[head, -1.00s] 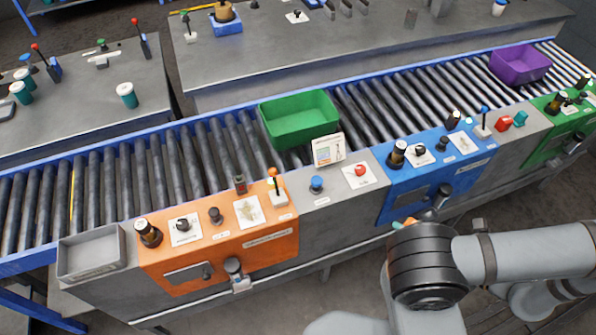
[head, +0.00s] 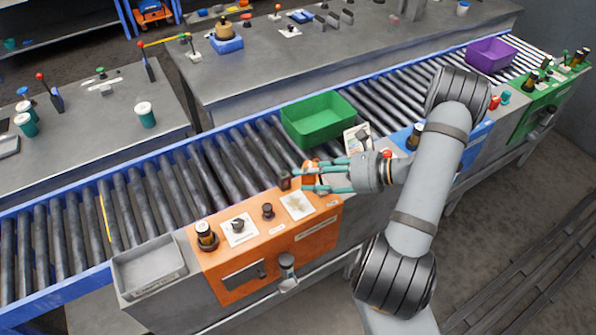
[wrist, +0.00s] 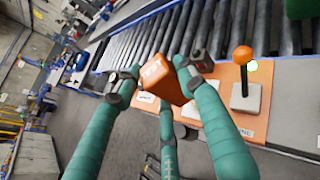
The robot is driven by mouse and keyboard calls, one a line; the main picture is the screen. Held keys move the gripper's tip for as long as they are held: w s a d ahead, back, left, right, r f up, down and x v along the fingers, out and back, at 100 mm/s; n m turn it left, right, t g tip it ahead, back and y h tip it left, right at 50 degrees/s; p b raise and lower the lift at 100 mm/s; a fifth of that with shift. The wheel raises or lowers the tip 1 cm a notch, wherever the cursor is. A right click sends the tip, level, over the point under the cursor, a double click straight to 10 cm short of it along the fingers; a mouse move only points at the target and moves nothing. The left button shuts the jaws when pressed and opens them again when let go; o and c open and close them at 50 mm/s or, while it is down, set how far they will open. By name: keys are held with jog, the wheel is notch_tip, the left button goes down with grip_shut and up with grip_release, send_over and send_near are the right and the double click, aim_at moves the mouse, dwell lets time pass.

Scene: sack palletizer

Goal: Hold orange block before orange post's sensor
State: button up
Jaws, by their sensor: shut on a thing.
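My gripper (head: 312,179), with teal fingers, is shut on the orange block (wrist: 164,78). In the head view the orange block (head: 311,168) shows between the fingertips, partly covered by them. The orange post (head: 268,250) is the orange control panel at the conveyor's near side. Its sensor (head: 284,180) seems to be the small dark box at the panel's back edge, just left of the fingertips. In the wrist view the sensor (wrist: 201,61) is close beside the block, to its right. I cannot tell the exact gap or whether the block faces it squarely.
An orange-knobbed lever (wrist: 243,56) stands right of the block in the wrist view. The green bin (head: 318,120) sits on the roller conveyor (head: 130,195) behind my gripper. A grey tray (head: 150,266) is left of the orange panel. The rollers left of the bin are clear.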

jog(key=shift+n+g, duration=0.3)
jog(key=a+f+b, duration=0.1)
jog(key=f+b, duration=0.1)
jog(key=f, duration=0.1)
jog(key=a+f+b, duration=0.1)
jog(key=f+b, duration=0.2)
jog(key=a+f+b, duration=0.1)
jog(key=f+b, duration=0.2)
jog(key=shift+w, duration=0.3)
jog(key=shift+r, duration=0.1)
dwell(1.1)
notch_tip(320, 180, up, 10)
jog(key=p, duration=0.7)
